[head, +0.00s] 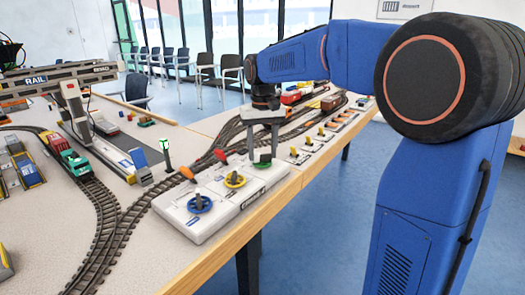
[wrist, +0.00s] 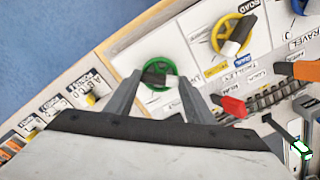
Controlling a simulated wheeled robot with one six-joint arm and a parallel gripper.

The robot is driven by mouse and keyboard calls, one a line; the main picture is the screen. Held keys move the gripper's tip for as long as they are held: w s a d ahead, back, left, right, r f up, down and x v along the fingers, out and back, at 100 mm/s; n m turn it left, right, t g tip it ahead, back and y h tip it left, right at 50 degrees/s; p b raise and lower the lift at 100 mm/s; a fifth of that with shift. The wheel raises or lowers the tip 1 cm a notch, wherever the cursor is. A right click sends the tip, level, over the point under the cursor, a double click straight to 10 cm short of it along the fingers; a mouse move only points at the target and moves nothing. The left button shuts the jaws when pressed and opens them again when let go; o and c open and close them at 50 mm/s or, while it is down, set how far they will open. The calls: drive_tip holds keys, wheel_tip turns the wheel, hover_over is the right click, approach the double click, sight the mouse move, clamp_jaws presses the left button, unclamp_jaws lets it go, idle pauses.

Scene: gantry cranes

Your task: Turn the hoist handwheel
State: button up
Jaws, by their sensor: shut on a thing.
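The green handwheel (head: 262,162) is at the far right end of a white control panel on the table's front edge. In the wrist view the green handwheel (wrist: 158,99) shows between my two grey fingers, with a black and white handle across it. My gripper (head: 264,149) points down over this wheel and is shut on its handle; the wrist view shows my gripper (wrist: 160,80) around it. Any label of the green wheel is hidden. A yellow handwheel (head: 235,180) and a blue handwheel (head: 197,204) sit to its left on the same panel.
An orange lever (head: 187,172) and a red lever (head: 219,155) stand behind the wheels. Model railway track (head: 105,215) runs beside the panel, with a green locomotive (head: 75,163) on it. Small switch panels (head: 325,138) line the table's right edge. Blue floor lies in front.

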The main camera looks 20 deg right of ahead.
sight(263, 155)
idle(0.3)
drive_tip(key=o, duration=1.1)
drive_tip(key=shift+c, duration=0.2)
drive_tip(key=shift+r, duration=0.1)
wheel_tip(263, 155, up, 17)
drive_tip(key=shift+r, duration=0.1)
